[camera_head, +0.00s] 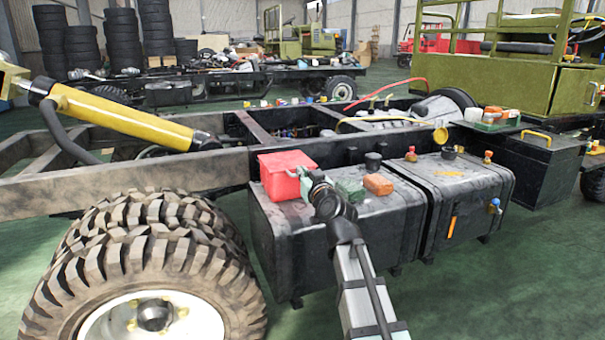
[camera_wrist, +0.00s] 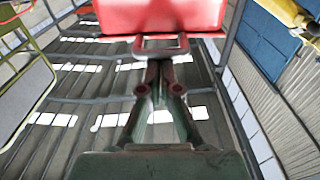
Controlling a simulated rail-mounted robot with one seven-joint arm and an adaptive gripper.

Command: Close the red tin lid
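The red tin (camera_head: 286,173) sits on the left end of the black tank, at its back edge. In the wrist view, a red panel (camera_wrist: 165,14) of the tin fills the top, with a red loop handle (camera_wrist: 160,51) below it. The lid's exact angle is hard to tell. My gripper (camera_head: 304,176) is at the tin's right front side. In the wrist view, the fingers of my gripper (camera_wrist: 160,66) are together, with their tips at the loop handle. Whether they pinch the handle is unclear.
A green block (camera_head: 349,190) and an orange block (camera_head: 378,185) lie on the tank (camera_head: 400,205) just right of my gripper. A black cap (camera_head: 373,161) stands behind them. The chassis rail (camera_head: 130,178) runs behind the tin. A large tyre (camera_head: 150,260) is at the front left.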

